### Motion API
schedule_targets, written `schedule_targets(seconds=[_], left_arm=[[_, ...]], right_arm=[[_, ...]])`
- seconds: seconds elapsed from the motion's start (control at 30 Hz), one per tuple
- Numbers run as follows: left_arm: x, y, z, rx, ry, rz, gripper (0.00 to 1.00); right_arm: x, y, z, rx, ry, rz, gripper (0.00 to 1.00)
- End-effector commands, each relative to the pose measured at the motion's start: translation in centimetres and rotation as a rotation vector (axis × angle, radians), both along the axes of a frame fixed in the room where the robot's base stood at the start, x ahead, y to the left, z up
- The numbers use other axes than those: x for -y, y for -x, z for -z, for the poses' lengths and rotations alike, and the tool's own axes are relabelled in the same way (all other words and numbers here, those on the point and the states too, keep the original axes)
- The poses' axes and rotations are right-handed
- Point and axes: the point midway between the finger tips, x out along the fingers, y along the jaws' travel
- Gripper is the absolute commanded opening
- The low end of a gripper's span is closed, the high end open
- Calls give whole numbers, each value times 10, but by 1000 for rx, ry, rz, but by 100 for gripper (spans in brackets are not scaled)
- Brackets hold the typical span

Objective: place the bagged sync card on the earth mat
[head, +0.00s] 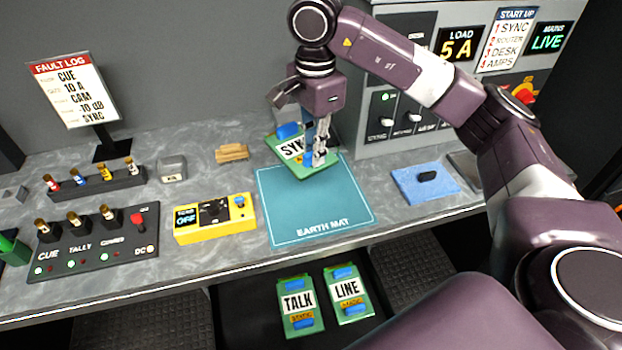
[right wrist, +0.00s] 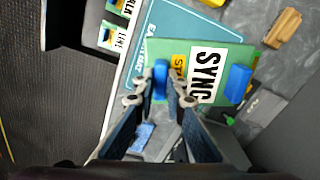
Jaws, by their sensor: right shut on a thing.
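The sync card is a green card with a white SYNC label (head: 290,148) and blue tabs. In the right wrist view the card (right wrist: 208,72) also shows part of a yellow sticker; I cannot make out a bag around it. My right gripper (head: 319,158) is shut on the card's blue tab. In the right wrist view the fingers (right wrist: 161,82) pinch that tab. The card is tilted and overlaps the far edge of the teal earth mat (head: 313,208); it appears raised, but its exact height is unclear. My left gripper is not in view.
A yellow tester (head: 214,218) stands left of the mat, a wooden block (head: 232,153) behind it. A blue cloth (head: 424,184) with a dark object lies right. A switch cabinet (head: 405,118) rises behind. TALK (head: 300,306) and LINE (head: 348,294) cards lie below the bench's front edge.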

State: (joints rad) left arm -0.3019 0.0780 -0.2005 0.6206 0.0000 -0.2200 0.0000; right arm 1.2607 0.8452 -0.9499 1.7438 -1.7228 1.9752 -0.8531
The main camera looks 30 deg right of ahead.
Motion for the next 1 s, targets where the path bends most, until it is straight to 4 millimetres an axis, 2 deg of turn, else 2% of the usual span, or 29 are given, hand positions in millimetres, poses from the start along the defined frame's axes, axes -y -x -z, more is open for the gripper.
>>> schedule_targets(seconds=[0.03, 0.1, 0.27, 0.37, 0.8, 1.0], left_arm=[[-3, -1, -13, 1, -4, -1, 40], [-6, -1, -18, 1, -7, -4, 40], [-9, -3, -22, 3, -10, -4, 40], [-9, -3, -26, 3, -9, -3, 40], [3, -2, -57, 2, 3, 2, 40], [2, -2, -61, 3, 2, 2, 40]], right_arm=[[6, -5, -16, 0, -1, 91, 0], [12, -10, -23, -1, -1, 196, 0], [20, -15, -24, -3, 2, 314, 0], [21, -14, -7, -6, 3, 327, 0], [20, -14, 103, -5, 3, 323, 0], [20, -15, 127, 0, 1, 321, 0]])
